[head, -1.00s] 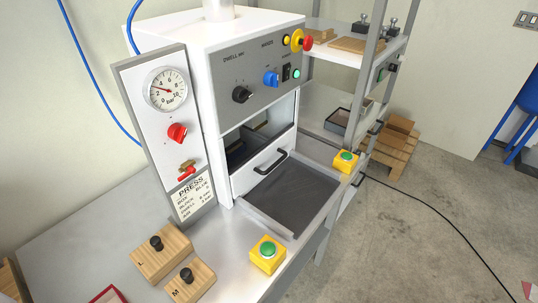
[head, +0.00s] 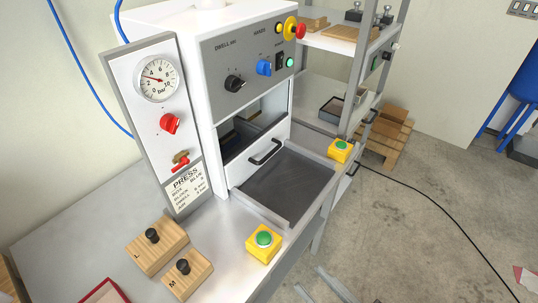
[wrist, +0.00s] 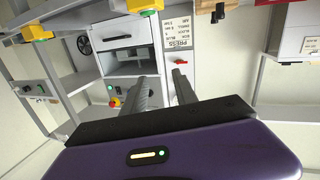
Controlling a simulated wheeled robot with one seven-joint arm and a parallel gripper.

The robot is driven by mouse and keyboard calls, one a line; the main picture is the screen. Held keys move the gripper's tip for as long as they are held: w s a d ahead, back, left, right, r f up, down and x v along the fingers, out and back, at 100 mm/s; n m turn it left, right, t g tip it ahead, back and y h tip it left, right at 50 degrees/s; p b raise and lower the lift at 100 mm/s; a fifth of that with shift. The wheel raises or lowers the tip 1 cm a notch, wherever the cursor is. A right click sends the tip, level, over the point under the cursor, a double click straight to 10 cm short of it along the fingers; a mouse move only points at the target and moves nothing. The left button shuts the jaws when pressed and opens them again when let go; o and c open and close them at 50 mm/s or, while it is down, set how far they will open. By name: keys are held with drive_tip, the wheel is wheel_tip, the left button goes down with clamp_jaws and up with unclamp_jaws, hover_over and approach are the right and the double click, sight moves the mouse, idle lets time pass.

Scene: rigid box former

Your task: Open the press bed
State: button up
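The press (head: 240,65) is a white machine with a grey control panel. The press bed's white front (head: 255,160), with a black bar handle (head: 265,151), stands at the mouth of the press. A dark gap lies above it, and a dark flat tray (head: 287,187) with metal rails lies before it. The handle also shows, inverted, in the wrist view (wrist: 118,38). My gripper (wrist: 158,72) is open in the wrist view, its two grey fingers apart with nothing between them. It is away from the handle.
Two yellow boxes with green buttons flank the tray, one near (head: 264,243) and one far (head: 340,150). Wooden blocks (head: 156,248) with black knobs lie on the bench at the left. A shelf rack (head: 330,88) stands behind at the right. Open floor lies right of the bench.

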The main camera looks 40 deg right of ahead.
drive_tip(key=w+d+f+n, duration=0.1)
drive_tip(key=w, duration=0.4)
drive_tip(key=w+f+n+h, duration=0.1)
drive_tip(key=w+n, duration=0.1)
drive_tip(key=w, duration=0.4)
drive_tip(key=w+d+n, duration=0.1)
drive_tip(key=w, duration=0.4)
drive_tip(key=shift+w+d+f+n+t, duration=0.15)
drive_tip(key=shift+d+f+n+t, duration=0.15)
drive_tip(key=shift+f+n+t, duration=0.1)
drive_tip(key=w+d+n+h, duration=0.3)
drive_tip(key=w+d+n, duration=0.15)
drive_tip(key=w, duration=0.85)
drive_tip(key=n+g+h, duration=0.3)
drive_tip(key=h, duration=0.1)
approach(270, 156)
drive_tip(key=w, duration=0.3)
drive_tip(key=shift+w+d+r+b, duration=0.1)
drive_tip(key=shift+w+d+b, duration=0.15)
drive_tip(key=shift+d+b, duration=0.15)
drive_tip(key=shift+s+d+g, duration=0.2)
drive_tip(key=shift+d+g, duration=0.05)
drive_tip(key=shift+g, duration=0.15)
drive_tip(key=shift+d, duration=0.15)
drive_tip(key=x, duration=0.7)
drive_tip(key=shift+w+d+p, duration=0.1)
drive_tip(key=shift+w+p, duration=0.2)
drive_tip(key=shift+p, duration=0.1)
